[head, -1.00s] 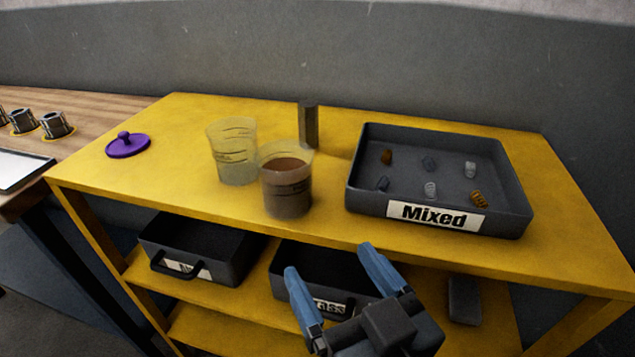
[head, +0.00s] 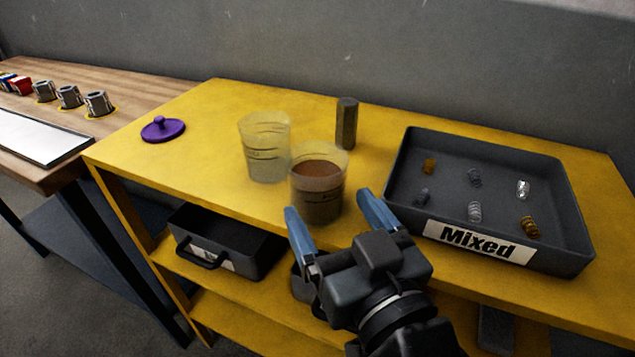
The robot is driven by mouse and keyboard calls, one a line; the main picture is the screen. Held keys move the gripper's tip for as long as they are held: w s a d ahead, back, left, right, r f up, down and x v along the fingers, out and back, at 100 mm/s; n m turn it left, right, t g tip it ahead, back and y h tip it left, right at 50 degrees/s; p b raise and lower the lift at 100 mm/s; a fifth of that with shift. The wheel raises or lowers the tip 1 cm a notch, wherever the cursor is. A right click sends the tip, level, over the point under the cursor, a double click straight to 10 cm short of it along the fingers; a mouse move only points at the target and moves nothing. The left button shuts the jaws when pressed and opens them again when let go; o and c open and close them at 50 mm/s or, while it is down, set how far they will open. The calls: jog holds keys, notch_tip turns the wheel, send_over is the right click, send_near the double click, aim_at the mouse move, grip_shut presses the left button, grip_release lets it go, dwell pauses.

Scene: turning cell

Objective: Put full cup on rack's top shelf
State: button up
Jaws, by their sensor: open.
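The full cup (head: 318,190), clear with brown contents, stands upright on the top shelf of the yellow rack (head: 215,145). A second clear cup (head: 266,148), which looks empty, stands just behind and left of it. My gripper (head: 328,215) is open, with its two blue fingers pointing at the full cup from the front. The fingertips appear on either side of the cup's lower part. I cannot tell whether they touch it or how far the cup is between them.
A dark tray labelled "Mixed" (head: 480,240) with several small coils is right of the cup. A dark post (head: 346,124) stands behind. A purple lid (head: 163,129) lies at left. A dark bin (head: 225,245) sits on the lower shelf. A wooden bench (head: 140,97) adjoins at left.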

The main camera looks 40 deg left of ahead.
aim_at(328, 201)
jog(key=x, duration=0.5)
jog(key=shift+d, duration=0.1)
jog(key=shift+c, duration=0.3)
jog(key=c, duration=0.7)
jog(key=shift+p, duration=0.3)
jog(key=shift+c, duration=0.2)
jog(key=shift+r, duration=0.2)
